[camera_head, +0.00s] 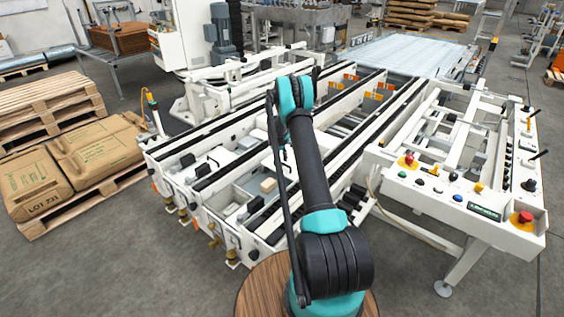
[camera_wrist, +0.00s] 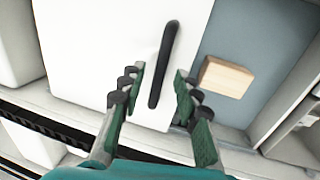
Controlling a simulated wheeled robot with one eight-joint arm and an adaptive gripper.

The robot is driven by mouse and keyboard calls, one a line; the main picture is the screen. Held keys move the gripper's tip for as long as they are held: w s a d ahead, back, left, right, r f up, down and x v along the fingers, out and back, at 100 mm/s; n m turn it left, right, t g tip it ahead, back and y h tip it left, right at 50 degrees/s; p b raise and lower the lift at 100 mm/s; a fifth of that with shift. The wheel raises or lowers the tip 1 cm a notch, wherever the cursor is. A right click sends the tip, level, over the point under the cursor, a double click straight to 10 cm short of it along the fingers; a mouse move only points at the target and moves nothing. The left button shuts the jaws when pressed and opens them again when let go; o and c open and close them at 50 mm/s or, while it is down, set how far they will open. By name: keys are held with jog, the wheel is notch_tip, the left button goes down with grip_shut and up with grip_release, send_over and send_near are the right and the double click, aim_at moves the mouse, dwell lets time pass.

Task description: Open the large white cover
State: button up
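The large white cover (camera_wrist: 100,55) fills the left middle of the wrist view. A long black bar handle (camera_wrist: 163,65) stands on it near its right edge, slightly tilted. My gripper (camera_wrist: 158,80) is open, with one green finger on each side of the handle's lower part. Gaps show between the fingers and the handle, and nothing is gripped. Right of the cover is a grey-blue recessed area with a pale wooden block (camera_wrist: 226,77). In the head view the block (camera_head: 268,185) lies among the conveyor rails; my arm hides the gripper there.
White conveyor frames (camera_head: 205,205) with dark rails surround the work area. A control panel (camera_head: 460,195) with buttons stands at the right. Pallets with sacks (camera_head: 75,160) stand on the left. A white wall (camera_wrist: 285,110) bounds the recess on the right.

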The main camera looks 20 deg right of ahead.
notch_tip(320, 180, up, 12)
jog(key=s+a, duration=0.1)
jog(key=a, duration=0.1)
jog(key=shift+s+f, duration=0.15)
jog(key=shift+s, duration=0.05)
dwell(0.4)
jog(key=s+a+r+m+t, duration=0.1)
jog(key=s+a+r+m, duration=0.15)
jog(key=s+r, duration=0.75)
jog(key=s+a+r+m+t, duration=0.1)
jog(key=s+a+r, duration=0.35)
jog(key=s, duration=0.85)
jog(key=s+a+f+m+t+y, duration=0.1)
jog(key=s+a+m, duration=0.1)
jog(key=s, duration=2.6)
jog(key=shift+f+m+y, duration=0.3)
jog(key=shift+m+y, duration=0.1)
jog(key=shift+m, duration=0.45)
